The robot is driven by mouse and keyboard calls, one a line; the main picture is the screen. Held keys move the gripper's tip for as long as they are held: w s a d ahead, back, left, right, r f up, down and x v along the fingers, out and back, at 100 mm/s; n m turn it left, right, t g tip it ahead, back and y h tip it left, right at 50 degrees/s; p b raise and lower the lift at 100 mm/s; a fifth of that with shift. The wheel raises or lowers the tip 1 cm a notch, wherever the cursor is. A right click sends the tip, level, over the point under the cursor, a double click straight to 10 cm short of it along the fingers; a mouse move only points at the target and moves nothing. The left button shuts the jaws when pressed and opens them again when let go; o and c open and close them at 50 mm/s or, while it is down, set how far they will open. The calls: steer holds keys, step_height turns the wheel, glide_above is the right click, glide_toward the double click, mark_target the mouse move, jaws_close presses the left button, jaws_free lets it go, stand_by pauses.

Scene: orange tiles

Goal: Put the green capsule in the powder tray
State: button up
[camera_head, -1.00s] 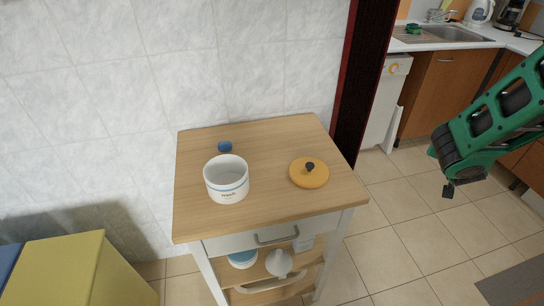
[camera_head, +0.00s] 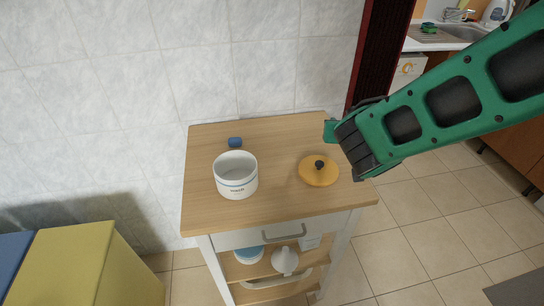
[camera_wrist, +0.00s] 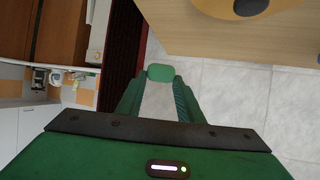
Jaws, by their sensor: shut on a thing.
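My gripper (camera_wrist: 158,88) is shut on the green capsule (camera_wrist: 160,73), a small rounded block held between the fingertips in the wrist view. In the head view the capsule (camera_head: 330,131) shows as a green tip at the left end of my arm, over or beside the back right part of the wooden trolley top. Its height above the top is hard to tell. I cannot make out a powder tray in either view.
The wooden trolley (camera_head: 280,200) holds a white pot (camera_head: 237,184), a blue object (camera_head: 235,142) and a yellow lid with a dark knob (camera_head: 319,171). A dark red frame (camera_head: 378,55) stands behind. A white appliance (camera_head: 405,72) and a sink counter (camera_head: 455,38) are at back right.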

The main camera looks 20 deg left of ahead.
mark_target(273, 168)
steer(key=s+a+r+n+g+y, duration=0.1)
steer(key=s+a+n+y, duration=0.1)
steer(key=s+a, duration=0.5)
steer(key=s+a+r+n+g+y, duration=0.1)
steer(key=s+a+r+n+y, duration=0.1)
steer(key=s+a, duration=0.5)
steer(key=shift+w+a+f, duration=0.3)
steer(key=shift+a+f, duration=0.05)
steer(key=shift+f, duration=1.35)
steer(key=shift+w+a+f, duration=0.3)
steer(key=shift+a+f, duration=0.05)
steer(key=shift+f, duration=1.35)
steer(key=shift+w+a+f, duration=0.3)
steer(key=shift+a+f, duration=0.05)
steer(key=shift+f, duration=1.35)
steer(key=o, duration=0.7)
steer(key=shift+f, duration=0.1)
steer(key=shift+o, duration=0.2)
steer(key=shift+s+r, duration=0.15)
steer(key=shift+r, duration=0.05)
steer(key=v, duration=1.1)
steer(key=shift+s+d, duration=0.1)
steer(key=shift+s, duration=0.3)
